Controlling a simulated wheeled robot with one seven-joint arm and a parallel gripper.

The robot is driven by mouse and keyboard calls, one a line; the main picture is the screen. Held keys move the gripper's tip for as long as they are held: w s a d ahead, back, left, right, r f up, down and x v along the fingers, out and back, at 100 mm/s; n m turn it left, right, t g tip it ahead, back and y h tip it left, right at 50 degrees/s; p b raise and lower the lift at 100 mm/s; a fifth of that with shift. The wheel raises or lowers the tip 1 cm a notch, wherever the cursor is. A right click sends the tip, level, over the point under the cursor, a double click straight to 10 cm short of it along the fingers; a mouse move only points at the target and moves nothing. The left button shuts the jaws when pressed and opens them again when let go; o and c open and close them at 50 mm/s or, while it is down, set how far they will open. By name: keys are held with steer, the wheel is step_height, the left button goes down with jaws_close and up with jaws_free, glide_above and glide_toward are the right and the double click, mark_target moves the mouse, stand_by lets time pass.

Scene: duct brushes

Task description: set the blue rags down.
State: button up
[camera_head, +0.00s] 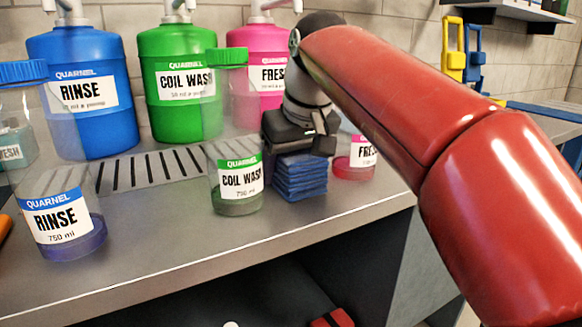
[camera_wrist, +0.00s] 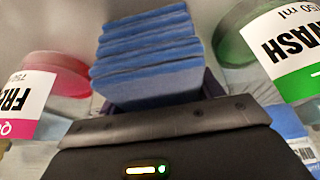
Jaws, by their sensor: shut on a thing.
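The blue rags (camera_head: 300,178) are a neat folded stack at the front part of the grey bench, under my gripper (camera_head: 299,156). My gripper points down and is shut on the stack, which hides most of its fingers. In the wrist view, the rags (camera_wrist: 150,50) stick out beyond the dark gripper body as several layers. I cannot tell whether the underside of the stack touches the bench top.
The clear coil wash jar (camera_head: 239,182) stands close left of the rags, and the clear fresh jar (camera_head: 354,170) close right. A rinse jar (camera_head: 65,225) is farther left. Blue (camera_head: 88,110), green (camera_head: 180,115) and pink (camera_head: 262,50) pump jugs stand behind. A slotted grate (camera_head: 140,172) lies in the bench.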

steer(key=o, duration=0.8)
steer(key=shift+f, duration=0.1)
